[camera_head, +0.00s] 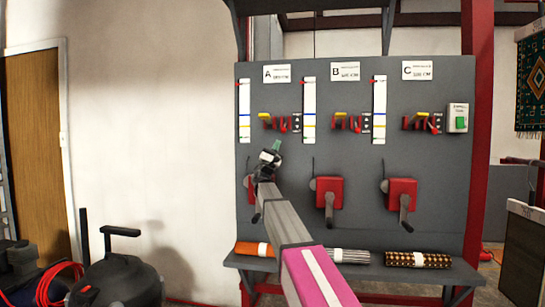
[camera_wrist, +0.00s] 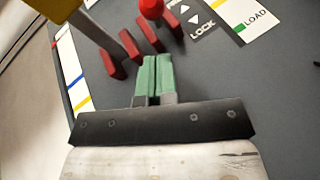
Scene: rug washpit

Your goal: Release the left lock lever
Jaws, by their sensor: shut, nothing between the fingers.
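Station A's lock mechanism, the leftmost of the three on the grey panel, has a yellow-ended lever (camera_head: 265,115) beside several red blocks. My gripper (camera_head: 277,145) is just below this mechanism in the head view. Its green fingers (camera_wrist: 152,76) are shut and empty, with tips below the red blocks and apart from the yellow bar.
White striped gauges (camera_head: 309,110) stand between the stations. Red boxes with grey cranks (camera_head: 329,193) sit below. Rolled rugs (camera_head: 418,260) lie on the lower shelf. A black vacuum (camera_head: 118,275) stands at left.

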